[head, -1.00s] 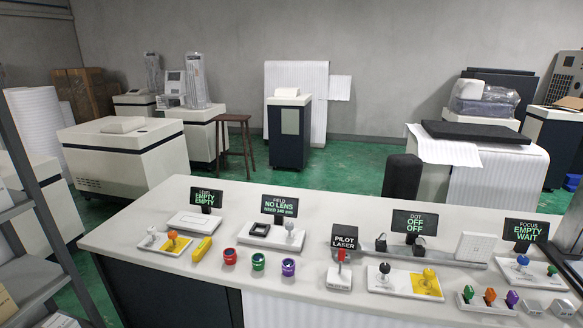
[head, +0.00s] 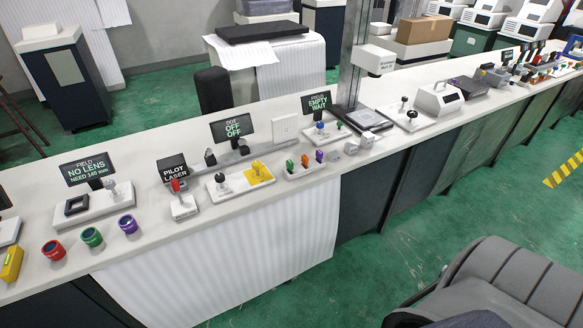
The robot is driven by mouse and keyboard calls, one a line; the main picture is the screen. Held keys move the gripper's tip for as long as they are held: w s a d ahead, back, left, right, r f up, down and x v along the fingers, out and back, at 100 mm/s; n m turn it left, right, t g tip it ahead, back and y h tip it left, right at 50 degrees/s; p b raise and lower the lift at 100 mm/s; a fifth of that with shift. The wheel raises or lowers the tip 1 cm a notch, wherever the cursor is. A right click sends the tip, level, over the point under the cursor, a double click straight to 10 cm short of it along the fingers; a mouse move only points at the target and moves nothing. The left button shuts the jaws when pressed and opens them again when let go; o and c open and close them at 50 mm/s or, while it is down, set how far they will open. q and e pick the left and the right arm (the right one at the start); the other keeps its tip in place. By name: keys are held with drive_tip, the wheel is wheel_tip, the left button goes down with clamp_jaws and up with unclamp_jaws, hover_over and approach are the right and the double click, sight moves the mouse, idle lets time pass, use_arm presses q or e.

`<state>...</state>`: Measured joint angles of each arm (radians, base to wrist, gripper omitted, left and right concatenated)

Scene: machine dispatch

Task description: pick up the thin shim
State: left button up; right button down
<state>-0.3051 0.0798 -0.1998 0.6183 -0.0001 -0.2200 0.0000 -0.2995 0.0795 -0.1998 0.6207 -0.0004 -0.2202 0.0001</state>
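I cannot tell the thin shim for certain. A small white rack (head: 305,172) on the counter holds a green-topped piece (head: 290,166), an orange-topped piece (head: 305,160) and a purple-topped piece (head: 320,156). It stands in front of the focus sign (head: 318,103), which reads "EMPTY WAIT". A white plate with a blue-knobbed part (head: 320,126) lies behind the rack. Small pale blocks (head: 352,148) lie to the right of the rack. Neither of my grippers is in view.
The long white counter (head: 225,212) runs from lower left to upper right. A pilot laser box (head: 183,205), coloured cups (head: 92,237) and a column-mounted machine (head: 372,60) stand on it. A grey seat-like shape (head: 500,280) fills the lower right. Green floor is open right of the counter.

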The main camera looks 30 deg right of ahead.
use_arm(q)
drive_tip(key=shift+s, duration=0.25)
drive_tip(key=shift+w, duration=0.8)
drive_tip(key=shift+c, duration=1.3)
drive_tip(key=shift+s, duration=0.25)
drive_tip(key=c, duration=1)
